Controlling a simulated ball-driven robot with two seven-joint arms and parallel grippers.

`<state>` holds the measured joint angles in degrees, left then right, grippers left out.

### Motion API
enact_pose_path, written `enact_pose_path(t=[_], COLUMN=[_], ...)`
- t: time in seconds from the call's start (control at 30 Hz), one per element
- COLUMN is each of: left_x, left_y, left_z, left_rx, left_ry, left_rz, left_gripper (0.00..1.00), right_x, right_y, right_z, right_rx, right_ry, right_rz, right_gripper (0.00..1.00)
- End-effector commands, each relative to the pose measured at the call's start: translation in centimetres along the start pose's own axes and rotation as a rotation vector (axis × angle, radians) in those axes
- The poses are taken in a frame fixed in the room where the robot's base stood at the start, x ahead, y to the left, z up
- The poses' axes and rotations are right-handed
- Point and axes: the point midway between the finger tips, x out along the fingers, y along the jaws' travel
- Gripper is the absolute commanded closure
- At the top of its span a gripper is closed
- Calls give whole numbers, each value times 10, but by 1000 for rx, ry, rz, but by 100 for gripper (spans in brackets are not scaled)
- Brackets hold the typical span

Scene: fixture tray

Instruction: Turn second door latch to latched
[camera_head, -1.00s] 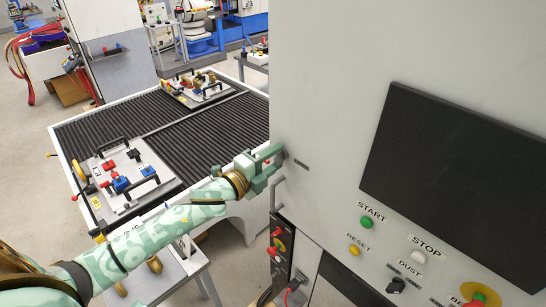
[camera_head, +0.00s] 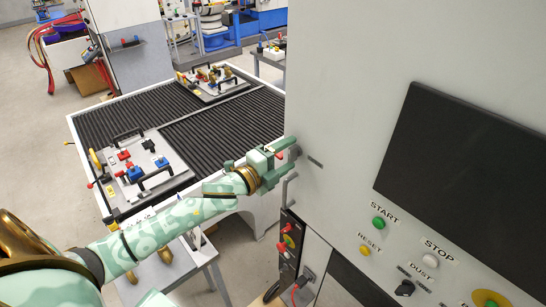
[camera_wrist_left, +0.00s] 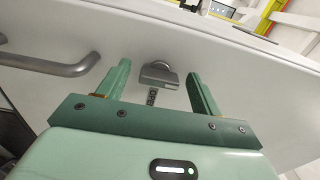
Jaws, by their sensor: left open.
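The door latch is a small grey knob with a flat grip (camera_wrist_left: 158,76) on the pale cabinet face, in the middle of the left wrist view. My left gripper (camera_head: 284,157) is open at the cabinet's left edge in the head view. In the wrist view its two green fingers stand on either side of the latch, with visible gaps and nothing clamped. In the head view the fingers largely hide the latch (camera_head: 296,151). A small dark marking lies beside it. Whether the fingertips touch the cabinet face cannot be told. My right gripper is not in view.
A grey bar handle (camera_wrist_left: 50,63) is near the left finger; it also shows in the head view (camera_head: 289,188). The cabinet bears a dark screen (camera_head: 460,185) and a green START button (camera_head: 378,223). A slatted table (camera_head: 215,140) carrying fixture plates stands left of the cabinet.

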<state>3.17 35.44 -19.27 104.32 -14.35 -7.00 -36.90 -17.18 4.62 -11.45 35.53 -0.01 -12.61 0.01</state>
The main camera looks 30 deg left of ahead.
Motion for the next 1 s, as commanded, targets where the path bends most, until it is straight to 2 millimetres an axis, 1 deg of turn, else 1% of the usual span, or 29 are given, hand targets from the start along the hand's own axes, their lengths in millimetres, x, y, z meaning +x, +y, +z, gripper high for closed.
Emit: enact_pose_path(t=[0.07,0.17,0.4,0.5,0.6,0.7,0.8,1.0], left_x=[-8,-28,-94,-116,-135,-148,-156,-160], left_y=[3,4,7,5,4,3,2,0], left_z=[0,0,0,0,0,1,1,1], left_rx=[1,2,-2,-2,-1,-2,-2,-1], left_ry=[0,2,1,0,0,-1,-1,0], left_rz=[2,3,6,4,4,2,1,0], left_gripper=[35,35,35,35,35,35,35,35], right_x=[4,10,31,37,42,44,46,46], right_y=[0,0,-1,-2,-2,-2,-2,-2], right_z=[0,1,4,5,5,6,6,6], right_rx=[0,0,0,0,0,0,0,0], right_ry=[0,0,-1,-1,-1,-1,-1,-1], right_rz=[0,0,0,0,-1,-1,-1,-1], right_gripper=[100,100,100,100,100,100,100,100])
